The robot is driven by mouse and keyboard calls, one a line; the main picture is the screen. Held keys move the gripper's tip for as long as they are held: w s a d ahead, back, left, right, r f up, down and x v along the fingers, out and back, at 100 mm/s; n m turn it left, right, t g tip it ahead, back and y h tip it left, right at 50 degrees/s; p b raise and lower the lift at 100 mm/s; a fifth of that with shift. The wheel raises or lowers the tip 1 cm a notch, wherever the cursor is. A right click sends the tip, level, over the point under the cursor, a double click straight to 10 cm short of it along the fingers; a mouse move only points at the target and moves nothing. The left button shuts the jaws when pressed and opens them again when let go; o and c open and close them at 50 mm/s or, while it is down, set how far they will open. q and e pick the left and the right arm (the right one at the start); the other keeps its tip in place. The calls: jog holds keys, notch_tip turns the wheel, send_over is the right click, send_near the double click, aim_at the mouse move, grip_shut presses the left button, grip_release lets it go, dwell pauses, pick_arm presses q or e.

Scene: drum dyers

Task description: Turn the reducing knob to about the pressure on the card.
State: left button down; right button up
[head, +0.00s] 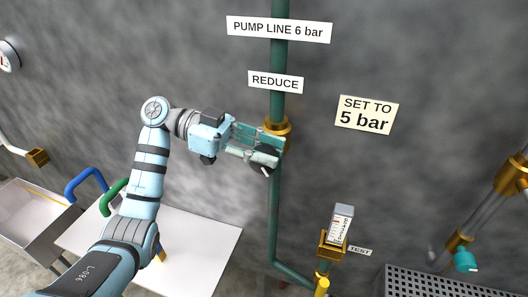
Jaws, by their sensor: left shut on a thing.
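The reducing knob (265,159) is dark with a pale pointer mark, and sits at the brass fitting (277,128) on the green vertical pipe (277,200). My left gripper (256,145) comes in from the left and is shut on the knob, its fingers covering part of it. The card (366,115) on the wall to the right reads "SET TO 5 bar". A label (275,82) above the knob reads "REDUCE". A gauge tube (341,225) with a scale stands lower right; its reading is too small to tell. My right gripper is not in view.
A sign (279,29) at the top reads "PUMP LINE 6 bar". A white table (205,245) lies below my left arm, with blue (85,182) and green (112,195) bent handles near it. A teal valve knob (465,259) and a grated surface (440,283) are at lower right.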

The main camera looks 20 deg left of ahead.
pick_arm(q)
jog(key=c, duration=1.3)
grip_release()
jog(key=a, duration=0.4)
jog(key=a+r, duration=0.1)
jog(key=a, duration=0.3)
jog(key=a+r, duration=0.1)
jog(key=a, duration=0.3)
jog(key=shift+w, duration=0.4)
jog(key=shift+d, duration=0.1)
